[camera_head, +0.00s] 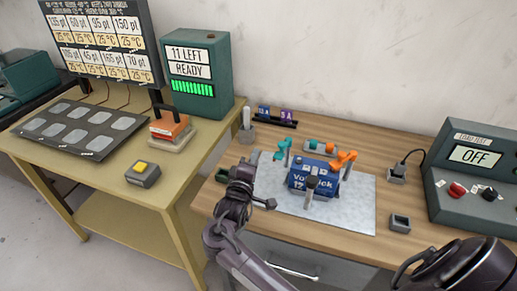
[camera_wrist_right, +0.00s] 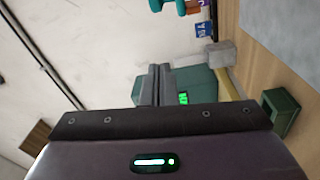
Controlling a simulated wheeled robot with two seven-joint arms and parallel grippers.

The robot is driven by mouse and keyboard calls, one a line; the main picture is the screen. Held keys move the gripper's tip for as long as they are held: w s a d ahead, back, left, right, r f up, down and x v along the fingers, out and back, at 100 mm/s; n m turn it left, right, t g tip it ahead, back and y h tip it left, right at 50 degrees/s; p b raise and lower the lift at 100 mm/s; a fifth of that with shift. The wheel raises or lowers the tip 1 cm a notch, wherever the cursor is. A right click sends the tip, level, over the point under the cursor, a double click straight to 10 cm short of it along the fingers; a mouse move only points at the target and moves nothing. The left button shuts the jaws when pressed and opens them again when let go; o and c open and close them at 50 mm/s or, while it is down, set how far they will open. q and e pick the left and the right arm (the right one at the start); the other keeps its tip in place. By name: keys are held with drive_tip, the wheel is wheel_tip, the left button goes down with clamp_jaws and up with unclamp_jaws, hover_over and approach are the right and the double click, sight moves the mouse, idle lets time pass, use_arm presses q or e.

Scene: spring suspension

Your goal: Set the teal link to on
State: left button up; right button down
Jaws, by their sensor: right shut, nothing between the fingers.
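A teal clamp-like link (camera_head: 284,150) stands at the back left of a blue battery block (camera_head: 302,181) in the head view. Whether it is seated on a terminal is too small to tell. An orange clamp (camera_head: 343,160) stands at the block's right. My right gripper (camera_head: 246,163) is left of the teal link and apart from it, over the table's left part. In the right wrist view its fingers (camera_wrist_right: 155,85) are shut and empty. A teal piece shows at that view's top edge; I cannot tell if it is the link. My left gripper is not in view.
A console (camera_head: 479,175) at right reads OFF and has red and black knobs. A grey mat (camera_head: 357,211) lies under the battery. A grey holder (camera_head: 247,136), fuse rack (camera_head: 275,121) and green bin (camera_wrist_right: 281,105) are near my right arm. A teal charger (camera_head: 198,78) stands on the yellow table.

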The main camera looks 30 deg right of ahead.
sight(284, 147)
drive_tip(key=p+x, duration=0.2)
drive_tip(key=x, duration=0.6)
drive_tip(key=s, duration=0.1)
drive_tip(key=s+d+p, duration=0.1)
drive_tip(key=s, duration=0.1)
drive_tip(key=shift+s+d+f+p, duration=0.25)
drive_tip(key=shift+s+d+p, duration=0.05)
drive_tip(key=shift+p, duration=0.1)
drive_tip(key=shift+w, duration=0.1)
drive_tip(key=shift+f, duration=0.1)
